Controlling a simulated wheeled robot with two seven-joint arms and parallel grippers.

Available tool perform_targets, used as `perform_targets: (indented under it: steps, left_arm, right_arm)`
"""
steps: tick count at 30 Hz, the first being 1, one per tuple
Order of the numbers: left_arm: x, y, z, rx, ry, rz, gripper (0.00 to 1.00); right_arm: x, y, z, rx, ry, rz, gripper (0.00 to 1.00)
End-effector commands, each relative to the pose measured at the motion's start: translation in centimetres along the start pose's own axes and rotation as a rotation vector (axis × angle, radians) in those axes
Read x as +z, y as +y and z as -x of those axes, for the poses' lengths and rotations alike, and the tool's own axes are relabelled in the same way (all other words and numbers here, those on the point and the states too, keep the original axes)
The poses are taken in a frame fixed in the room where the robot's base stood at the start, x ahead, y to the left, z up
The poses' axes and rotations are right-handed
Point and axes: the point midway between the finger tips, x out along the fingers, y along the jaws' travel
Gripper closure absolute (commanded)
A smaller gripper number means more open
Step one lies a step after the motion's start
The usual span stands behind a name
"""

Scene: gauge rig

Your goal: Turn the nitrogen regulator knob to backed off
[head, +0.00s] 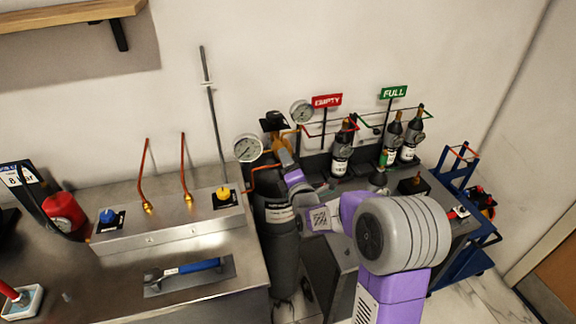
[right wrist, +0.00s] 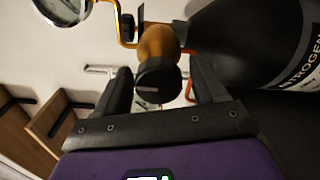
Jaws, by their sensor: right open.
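The nitrogen cylinder (head: 279,238) is dark and stands upright just right of the steel bench. It also shows at the right of the right wrist view (right wrist: 255,45), with part of its label. The regulator (right wrist: 157,43) is brass-coloured. Its round black knob (right wrist: 157,82) has a short pale mark on its face. My right gripper (right wrist: 160,82) is open, with one dark finger on each side of the knob and visible gaps between. In the head view my right gripper (head: 283,156) is at the cylinder top and hides part of the regulator. My left gripper is not in view.
Pressure gauges (head: 247,148) (head: 301,112) flank the regulator closely. The steel bench (head: 105,280) holds a valve panel and a blue-handled tool. Small bottles (head: 340,158) stand behind my right arm beneath EMPTY and FULL signs. A blue cart (head: 465,245) is at the right.

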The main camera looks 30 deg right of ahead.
Motion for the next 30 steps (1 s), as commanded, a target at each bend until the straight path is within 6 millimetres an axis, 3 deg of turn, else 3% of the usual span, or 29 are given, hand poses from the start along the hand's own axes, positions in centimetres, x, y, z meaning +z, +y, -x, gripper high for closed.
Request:
perform_targets:
  steps: [7,21,30]
  left_arm:
    - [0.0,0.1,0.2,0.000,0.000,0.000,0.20]
    - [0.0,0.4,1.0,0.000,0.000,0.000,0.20]
    - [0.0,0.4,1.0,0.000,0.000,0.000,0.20]
  right_arm:
    - [0.1,0.1,1.0,0.000,0.000,-0.002,0.29]
    - [0.0,0.1,7.2,0.000,0.000,-0.001,0.29]
    - [0.0,0.0,7.6,0.000,0.000,0.000,0.29]
